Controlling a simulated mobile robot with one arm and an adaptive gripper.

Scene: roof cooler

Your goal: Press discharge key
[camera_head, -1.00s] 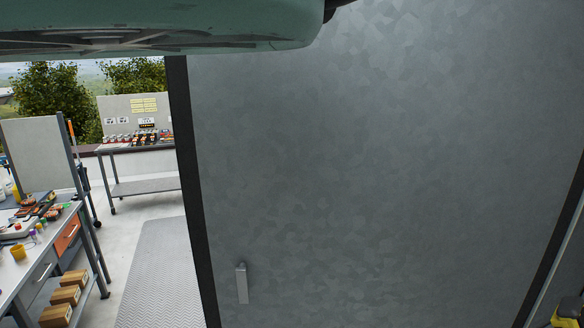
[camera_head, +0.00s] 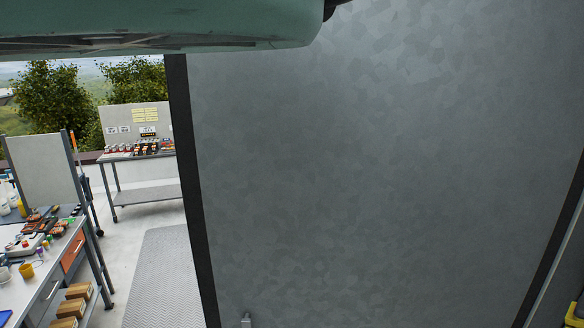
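No discharge key can be made out in the camera_head view. A large grey mottled metal panel (camera_head: 390,180) with dark edge strips fills the middle and right, close to the camera. A small metal handle-like piece (camera_head: 246,320) on the panel is cut off by the bottom edge of the picture. My gripper is not in view, so its position and state are hidden.
A green rounded body (camera_head: 200,30) covers the top left; I cannot tell what it is. At left stand a cluttered workbench (camera_head: 75,262) and a farther table (camera_head: 150,194). A grey textured floor strip (camera_head: 160,275) between bench and panel looks clear.

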